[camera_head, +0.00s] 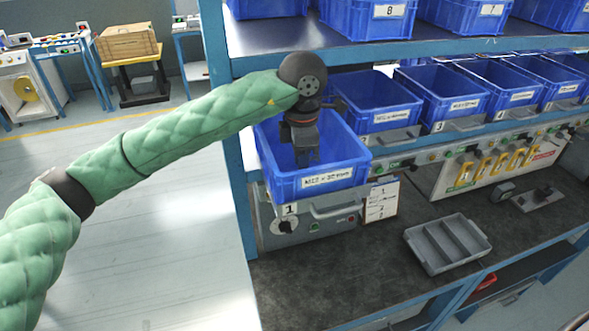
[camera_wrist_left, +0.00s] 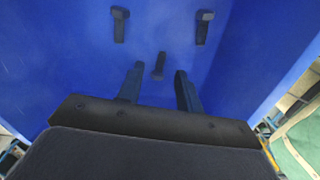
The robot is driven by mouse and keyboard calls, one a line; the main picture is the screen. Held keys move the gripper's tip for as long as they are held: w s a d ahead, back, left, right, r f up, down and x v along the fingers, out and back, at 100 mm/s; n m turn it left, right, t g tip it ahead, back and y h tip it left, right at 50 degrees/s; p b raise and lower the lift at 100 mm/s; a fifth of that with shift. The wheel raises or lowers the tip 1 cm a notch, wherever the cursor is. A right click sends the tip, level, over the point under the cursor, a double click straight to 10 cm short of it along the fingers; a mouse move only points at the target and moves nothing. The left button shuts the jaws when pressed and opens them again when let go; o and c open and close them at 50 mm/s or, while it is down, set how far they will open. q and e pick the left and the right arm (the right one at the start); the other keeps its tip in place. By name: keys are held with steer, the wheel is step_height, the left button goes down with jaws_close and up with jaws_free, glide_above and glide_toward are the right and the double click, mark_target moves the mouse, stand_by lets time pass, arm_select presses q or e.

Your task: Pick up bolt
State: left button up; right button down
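In the left wrist view, three dark bolts lie apart on the blue floor of a bin: one at upper left (camera_wrist_left: 119,24), one at upper right (camera_wrist_left: 204,27) and one in the middle (camera_wrist_left: 158,66). My left gripper (camera_wrist_left: 157,76) is open, with the middle bolt showing between and just beyond its fingertips. Nothing is held. In the head view my left gripper (camera_head: 307,158) points down inside the blue bin marked 1 (camera_head: 328,181); the bolts are hidden there. My right gripper is in neither view.
More blue bins (camera_head: 452,108) stand in a row to the right, with others (camera_head: 389,11) on the shelf above. A grey divided tray (camera_head: 447,244) sits on the dark bench top (camera_head: 330,285). The bin's walls stand close around my left gripper.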

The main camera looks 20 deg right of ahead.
arm_select(q)
step_height(320, 180, down, 2)
steer(key=shift+w, duration=0.15)
jaws_close()
